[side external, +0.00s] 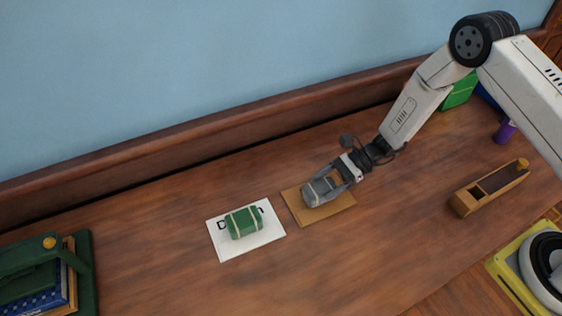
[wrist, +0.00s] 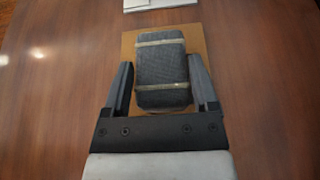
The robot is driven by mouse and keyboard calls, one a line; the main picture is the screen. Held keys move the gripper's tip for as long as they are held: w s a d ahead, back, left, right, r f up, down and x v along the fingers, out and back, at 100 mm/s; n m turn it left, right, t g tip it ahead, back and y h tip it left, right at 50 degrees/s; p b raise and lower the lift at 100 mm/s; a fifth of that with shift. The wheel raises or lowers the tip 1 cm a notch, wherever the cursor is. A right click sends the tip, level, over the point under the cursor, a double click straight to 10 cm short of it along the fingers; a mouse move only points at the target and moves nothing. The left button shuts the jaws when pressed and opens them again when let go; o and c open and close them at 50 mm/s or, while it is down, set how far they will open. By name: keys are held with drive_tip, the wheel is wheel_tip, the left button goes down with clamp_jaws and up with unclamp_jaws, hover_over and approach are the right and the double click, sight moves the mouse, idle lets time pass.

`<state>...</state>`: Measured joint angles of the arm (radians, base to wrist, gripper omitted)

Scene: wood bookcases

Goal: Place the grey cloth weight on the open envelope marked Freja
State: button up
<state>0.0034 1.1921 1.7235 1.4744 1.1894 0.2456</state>
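The grey cloth weight (side external: 319,191), a dark block with two pale straps, is between the fingers of my gripper (side external: 333,184). In the wrist view, the weight (wrist: 162,68) lines up with my gripper (wrist: 161,80), and the fingertips appear to press its two sides. It is over a plain brown envelope (side external: 337,210), which shows around it in the wrist view (wrist: 125,42). I cannot tell whether the weight's underside touches the envelope. No name is readable on the brown envelope; the weight and fingers cover part of it.
Left of it lies a white envelope (side external: 255,244) lettered with a "D", partly covered by a green strapped weight (side external: 244,222). Books in a green holder (side external: 83,270) stand far left. The front middle is clear.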

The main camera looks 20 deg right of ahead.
drive_tip(key=shift+o, duration=1.2)
drive_tip(key=shift+r, duration=0.1)
drive_tip(key=shift+r, duration=0.35)
drive_tip(key=v, duration=1.2)
